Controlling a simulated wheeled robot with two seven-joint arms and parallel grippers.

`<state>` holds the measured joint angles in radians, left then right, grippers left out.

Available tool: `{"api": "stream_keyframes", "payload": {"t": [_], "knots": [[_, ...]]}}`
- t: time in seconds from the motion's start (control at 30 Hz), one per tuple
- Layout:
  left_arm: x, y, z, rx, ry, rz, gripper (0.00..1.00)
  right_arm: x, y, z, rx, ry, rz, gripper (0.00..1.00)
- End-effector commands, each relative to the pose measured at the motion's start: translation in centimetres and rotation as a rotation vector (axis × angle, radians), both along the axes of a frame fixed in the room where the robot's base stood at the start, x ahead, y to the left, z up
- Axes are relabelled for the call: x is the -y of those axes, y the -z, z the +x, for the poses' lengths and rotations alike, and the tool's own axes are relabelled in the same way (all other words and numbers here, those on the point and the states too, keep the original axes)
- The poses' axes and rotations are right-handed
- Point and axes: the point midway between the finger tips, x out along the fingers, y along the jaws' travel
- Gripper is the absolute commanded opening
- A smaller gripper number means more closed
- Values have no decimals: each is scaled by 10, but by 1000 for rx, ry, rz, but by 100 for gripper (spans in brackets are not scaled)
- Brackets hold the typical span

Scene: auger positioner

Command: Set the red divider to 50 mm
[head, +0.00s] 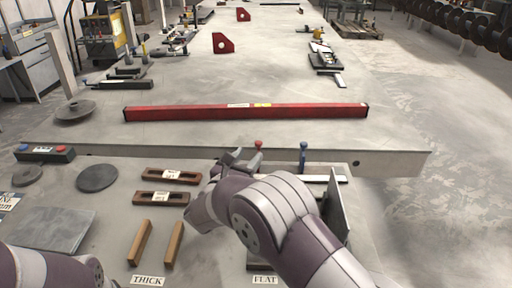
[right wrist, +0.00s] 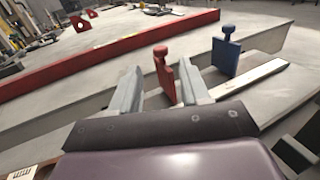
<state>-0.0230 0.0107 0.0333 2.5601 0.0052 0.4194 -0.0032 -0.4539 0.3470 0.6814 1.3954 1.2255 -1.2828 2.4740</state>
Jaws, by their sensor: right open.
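The red divider (head: 258,145) is a small upright red plate with a round knob on top, at the front ledge of the long bench. In the right wrist view the red divider (right wrist: 164,73) stands upright between the lines of my two fingers, with its lower part hidden. My right gripper (head: 246,160) is open and close to it; in the wrist view its fingers (right wrist: 158,88) are apart, with nothing visibly clamped. I cannot tell whether a finger touches the divider. No scale marks are readable. My left gripper is out of view.
A blue divider (head: 303,155) stands to the right, also in the wrist view (right wrist: 226,50), near a pale strip (right wrist: 250,78). A long red beam (head: 245,111) lies behind. Brown wooden blocks (head: 141,243) and slotted holders (head: 170,176) lie left of my right arm.

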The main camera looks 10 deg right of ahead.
Motion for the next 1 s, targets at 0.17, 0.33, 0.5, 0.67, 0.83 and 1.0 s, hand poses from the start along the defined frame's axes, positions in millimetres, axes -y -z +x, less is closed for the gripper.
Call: {"api": "stream_keyframes", "payload": {"t": [0.17, 0.33, 0.5, 0.67, 0.83, 1.0], "knots": [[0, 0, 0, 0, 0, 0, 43, -25, 0, -30, 0, -3, 0, 46], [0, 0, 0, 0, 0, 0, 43, -34, 0, -42, 0, -1, 0, 46], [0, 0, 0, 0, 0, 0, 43, -34, 0, -43, 0, 1, 0, 46], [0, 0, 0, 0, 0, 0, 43, -34, 0, -43, 0, 1, 0, 46], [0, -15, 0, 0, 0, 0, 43, -34, -14, -43, 0, 1, 0, 46], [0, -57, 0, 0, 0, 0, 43, -34, -56, -43, 0, 1, 0, 46]]}}
